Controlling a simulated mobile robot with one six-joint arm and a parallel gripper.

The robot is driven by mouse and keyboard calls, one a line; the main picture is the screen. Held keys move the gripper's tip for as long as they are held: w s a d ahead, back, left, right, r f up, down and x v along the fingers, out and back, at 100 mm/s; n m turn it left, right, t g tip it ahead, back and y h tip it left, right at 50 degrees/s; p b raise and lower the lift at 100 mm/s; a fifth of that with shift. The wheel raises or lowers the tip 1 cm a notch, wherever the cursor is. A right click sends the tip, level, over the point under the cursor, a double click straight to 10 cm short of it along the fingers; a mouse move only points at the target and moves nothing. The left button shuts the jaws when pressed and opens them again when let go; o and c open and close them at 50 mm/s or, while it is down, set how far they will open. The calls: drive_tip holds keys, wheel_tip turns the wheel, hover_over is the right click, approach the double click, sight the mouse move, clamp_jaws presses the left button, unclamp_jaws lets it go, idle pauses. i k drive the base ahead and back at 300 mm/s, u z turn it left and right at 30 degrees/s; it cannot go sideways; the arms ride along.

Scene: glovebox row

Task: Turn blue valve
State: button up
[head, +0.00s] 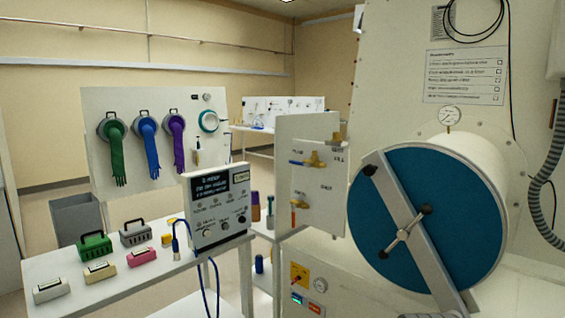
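The blue valve (312,160) is on a white upright panel (320,205) near the middle of the head view. It has a brass body and a blue lever (297,162) that lies roughly level, pointing left. An orange-red-handled valve (293,216) sits lower on the same panel, its lever hanging down. Another brass fitting (333,140) is at the panel's upper right edge. The labels by the valves are too small to read surely. My gripper is not in view, and nothing touches the blue valve.
A large blue round door (455,205) with a grey bar and handle stands right of the panel. A white table (150,285) at left holds a control box (218,205) and several coloured cases. A glove panel (150,185) stands behind. A blue cable hangs off the table.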

sight(308, 165)
drive_tip(key=u, duration=0.45)
drive_tip(key=i, duration=1.5)
drive_tip(key=u, duration=1.3)
drive_tip(key=k, duration=1.05)
drive_tip(key=z, duration=0.7)
drive_tip(key=i, duration=0.95)
